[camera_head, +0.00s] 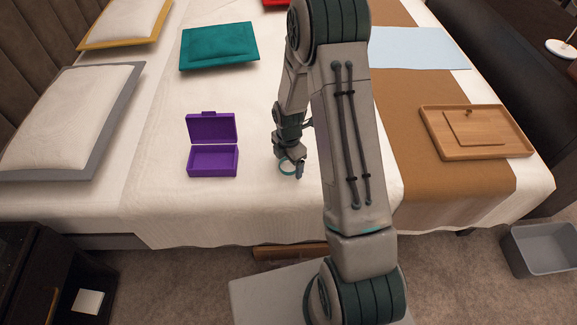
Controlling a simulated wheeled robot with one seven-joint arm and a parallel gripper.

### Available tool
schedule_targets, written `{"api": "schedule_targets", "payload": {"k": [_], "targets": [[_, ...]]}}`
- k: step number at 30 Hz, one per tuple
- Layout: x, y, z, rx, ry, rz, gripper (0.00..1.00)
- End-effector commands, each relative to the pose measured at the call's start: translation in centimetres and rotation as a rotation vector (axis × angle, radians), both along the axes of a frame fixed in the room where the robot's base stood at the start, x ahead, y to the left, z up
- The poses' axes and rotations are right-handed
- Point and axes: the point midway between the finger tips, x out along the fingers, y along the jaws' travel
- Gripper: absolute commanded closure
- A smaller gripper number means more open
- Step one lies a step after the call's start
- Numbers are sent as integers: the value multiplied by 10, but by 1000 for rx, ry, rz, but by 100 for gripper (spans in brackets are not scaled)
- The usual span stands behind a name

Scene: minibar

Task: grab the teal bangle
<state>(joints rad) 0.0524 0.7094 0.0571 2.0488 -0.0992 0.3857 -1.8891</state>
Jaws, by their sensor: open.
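The teal bangle (286,168) is a small thin ring on the white bedspread, right of the open purple box (213,161). My gripper (291,170) is right at the bangle, pointing down, with its fingertips beside or around the ring. The jaws are open. The fingers cover part of the bangle's right side, and I cannot tell whether they touch it or whether it rests flat on the bed.
The purple box stands with its lid raised. A teal cushion (219,46) and pale pillows (70,115) lie farther back and left. A wooden tray (476,133) sits at the right on the brown runner (400,120). A grey bin (541,250) stands on the floor.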

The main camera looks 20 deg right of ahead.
Motion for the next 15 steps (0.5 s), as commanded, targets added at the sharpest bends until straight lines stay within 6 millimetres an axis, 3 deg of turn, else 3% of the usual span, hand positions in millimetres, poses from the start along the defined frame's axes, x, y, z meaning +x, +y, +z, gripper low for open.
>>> {"api": "schedule_targets", "payload": {"k": [2,7,8,15], "targets": [[0,0,1,0,0,-1,18],[0,0,1,0,0,-1,62],[0,0,1,0,0,-1,66],[0,0,1,0,0,-1,66]]}}
